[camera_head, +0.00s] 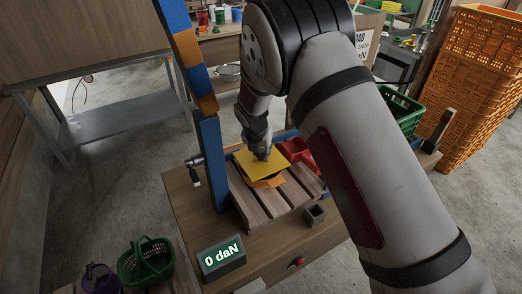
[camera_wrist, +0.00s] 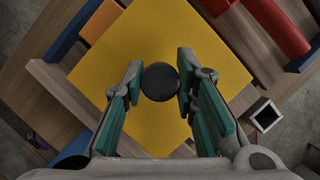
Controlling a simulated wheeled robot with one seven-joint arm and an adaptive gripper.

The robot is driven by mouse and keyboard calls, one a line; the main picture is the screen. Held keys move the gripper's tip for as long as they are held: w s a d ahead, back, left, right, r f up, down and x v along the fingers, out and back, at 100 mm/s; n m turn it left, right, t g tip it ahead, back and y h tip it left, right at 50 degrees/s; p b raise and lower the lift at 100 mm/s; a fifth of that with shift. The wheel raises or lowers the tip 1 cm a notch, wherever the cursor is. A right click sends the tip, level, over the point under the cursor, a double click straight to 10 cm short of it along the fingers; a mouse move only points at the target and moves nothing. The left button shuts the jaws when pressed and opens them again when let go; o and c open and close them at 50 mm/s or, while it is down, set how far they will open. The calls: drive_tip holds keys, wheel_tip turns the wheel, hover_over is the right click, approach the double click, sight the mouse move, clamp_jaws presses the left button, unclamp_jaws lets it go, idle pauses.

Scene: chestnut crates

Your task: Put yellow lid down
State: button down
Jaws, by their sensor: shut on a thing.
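The yellow lid (camera_head: 258,163) is a flat square plate over the slatted wooden platform on the workbench. In the wrist view the lid (camera_wrist: 105,65) fills the middle, with a round black knob (camera_wrist: 160,81) at its centre. My gripper (camera_head: 261,155) is above the lid, and in the wrist view its two fingers (camera_wrist: 160,84) are closed on the knob from both sides. An orange piece (camera_head: 268,181) shows just under the lid's front edge. The lid hides most of what lies beneath it, and I cannot tell whether the two touch.
A blue post (camera_head: 211,160) stands left of the platform (camera_head: 252,211). A red object (camera_head: 297,153) lies behind it, right of the lid. A small square cup (camera_head: 315,215) and a display reading "0 daN" (camera_head: 222,256) sit in front. My arm hides part of the right side.

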drive_tip(key=shift+f, duration=0.3)
drive_tip(key=c, duration=1.3)
unclamp_jaws()
drive_tip(key=d+v, duration=0.1)
drive_tip(key=v, duration=1.2)
drive_tip(key=shift+w+a+r, duration=0.2)
drive_tip(key=shift+w+a, duration=0.05)
drive_tip(key=shift+a, duration=0.2)
